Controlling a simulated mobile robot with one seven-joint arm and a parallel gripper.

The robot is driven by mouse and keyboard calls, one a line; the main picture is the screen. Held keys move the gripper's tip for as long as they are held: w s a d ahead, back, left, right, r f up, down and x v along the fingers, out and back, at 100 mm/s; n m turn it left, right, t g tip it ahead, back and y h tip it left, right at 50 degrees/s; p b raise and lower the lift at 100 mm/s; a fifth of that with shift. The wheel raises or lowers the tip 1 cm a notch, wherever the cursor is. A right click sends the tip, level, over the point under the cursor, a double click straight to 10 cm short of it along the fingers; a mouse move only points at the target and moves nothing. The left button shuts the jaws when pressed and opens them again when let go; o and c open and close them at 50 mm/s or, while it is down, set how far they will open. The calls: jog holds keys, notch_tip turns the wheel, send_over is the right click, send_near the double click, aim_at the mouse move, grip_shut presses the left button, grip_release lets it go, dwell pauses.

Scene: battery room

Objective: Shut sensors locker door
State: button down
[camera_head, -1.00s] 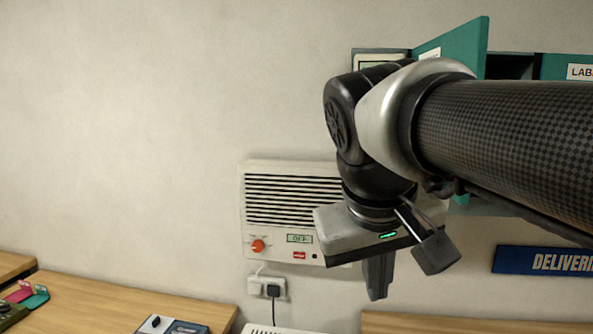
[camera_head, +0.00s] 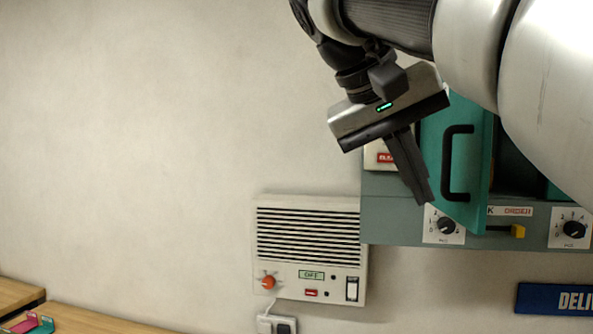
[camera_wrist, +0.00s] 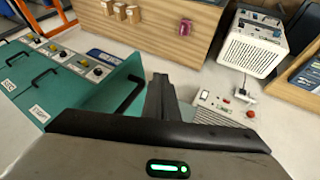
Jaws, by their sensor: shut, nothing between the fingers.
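A teal locker door (camera_head: 470,190) with a black bar handle (camera_head: 458,163) stands open, swung out from the grey-green wall cabinet (camera_head: 390,215). No sensors label is readable on it. My gripper (camera_head: 425,198) is shut and empty, its fingers pointing down just left of the handle in the head view. I cannot tell whether they touch the door. In the wrist view, my fingers (camera_wrist: 162,85) are right of the door (camera_wrist: 108,98) and its handle (camera_wrist: 132,95). My arm hides much of the cabinet's upper right in the head view.
Black knobs (camera_head: 445,225) and a yellow lever (camera_head: 518,231) line the cabinet's lower edge. A vented wall unit (camera_head: 308,245) hangs below left of the cabinet. A wooden bench (camera_head: 80,325) is at lower left. The wall left of my gripper is clear.

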aim_at(457, 205)
jog(key=d+f, duration=0.1)
jog(key=d, duration=0.1)
jog(key=d+f, duration=0.1)
jog(key=d, duration=0.1)
jog(key=d+f, duration=0.1)
jog(key=d, duration=0.1)
jog(key=shift+w+d+f, duration=0.1)
jog(key=shift+w+f, duration=0.15)
jog(key=shift+w, duration=0.05)
